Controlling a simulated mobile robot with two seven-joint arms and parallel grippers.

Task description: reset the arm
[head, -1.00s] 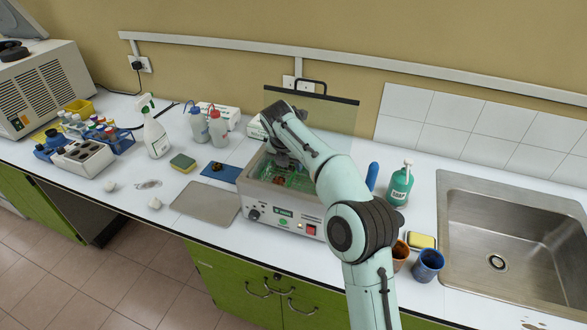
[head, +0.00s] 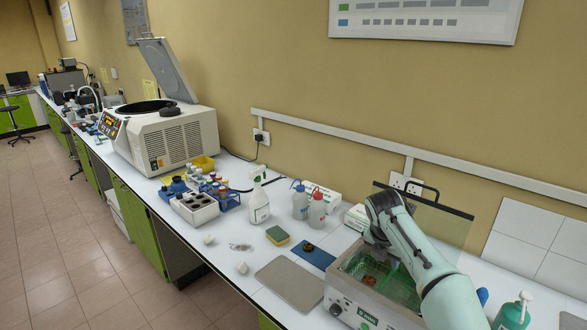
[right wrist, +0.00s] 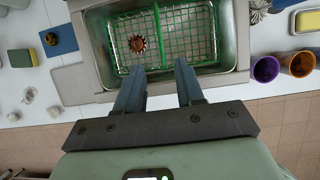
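My right arm reaches in from the lower right in the head view. Its gripper (head: 377,247) is over the open bath (head: 345,308), largely hidden by the wrist there. In the right wrist view the two fingers of the right gripper (right wrist: 157,72) stand apart with nothing between them, so it is open and empty. Beyond the fingertips is the bath's metal basin (right wrist: 240,45) with a green-edged wire basket (right wrist: 184,35). My left gripper is not in view.
The bath's raised glass lid (head: 450,228) stands behind the arm. A grey mat (head: 289,284), a sponge (head: 277,235), wash bottles (head: 316,209) and a tube rack (head: 222,194) are to the left. A green soap bottle (head: 513,314) is at lower right. A centrifuge (head: 165,130) stands farther left with its lid up.

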